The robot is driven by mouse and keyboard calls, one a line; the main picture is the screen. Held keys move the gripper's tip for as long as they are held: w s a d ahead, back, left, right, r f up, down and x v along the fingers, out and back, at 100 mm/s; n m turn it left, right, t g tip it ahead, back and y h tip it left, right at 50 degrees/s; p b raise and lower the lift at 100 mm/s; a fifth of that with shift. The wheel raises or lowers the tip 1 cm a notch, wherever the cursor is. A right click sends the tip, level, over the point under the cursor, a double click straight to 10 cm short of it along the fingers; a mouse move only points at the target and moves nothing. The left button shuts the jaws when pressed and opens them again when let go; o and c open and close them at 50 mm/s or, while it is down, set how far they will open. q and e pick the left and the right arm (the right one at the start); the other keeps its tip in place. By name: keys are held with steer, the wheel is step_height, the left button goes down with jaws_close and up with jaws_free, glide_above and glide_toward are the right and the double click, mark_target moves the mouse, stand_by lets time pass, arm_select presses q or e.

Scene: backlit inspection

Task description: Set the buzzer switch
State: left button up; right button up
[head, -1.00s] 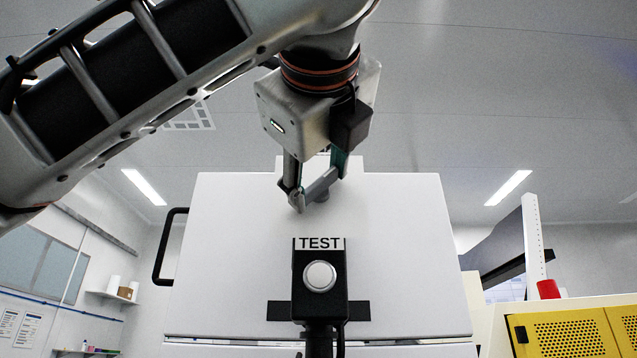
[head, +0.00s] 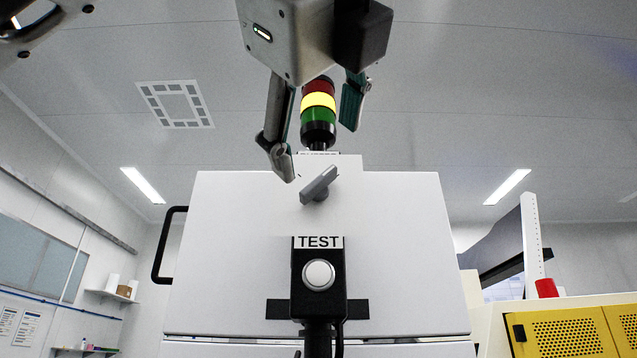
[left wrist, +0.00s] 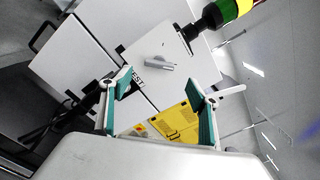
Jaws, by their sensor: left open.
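The buzzer switch is a grey bar-shaped knob (head: 319,185) on the white panel above the TEST box. Its bar slants, with the upper end to the right. It also shows in the left wrist view (left wrist: 158,64), beyond the fingers. A label above it is mostly cut off from sight; only its lower edge shows. My left gripper (head: 318,142) is open and empty, its fingers spread apart above the knob in the head view and clear of it. Both its teal-padded fingers show in the left wrist view (left wrist: 158,90). My right gripper is not in view.
A black box with a white TEST button (head: 319,275) stands in front of the white cabinet (head: 400,240). A signal tower (head: 318,112) with its yellow band bright rises behind the panel. A black handle (head: 166,246) is at left. A yellow perforated panel (head: 565,335) is at lower right.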

arm_select(q)
steer(key=shift+s, duration=1.75)
steer(key=shift+f, duration=0.1)
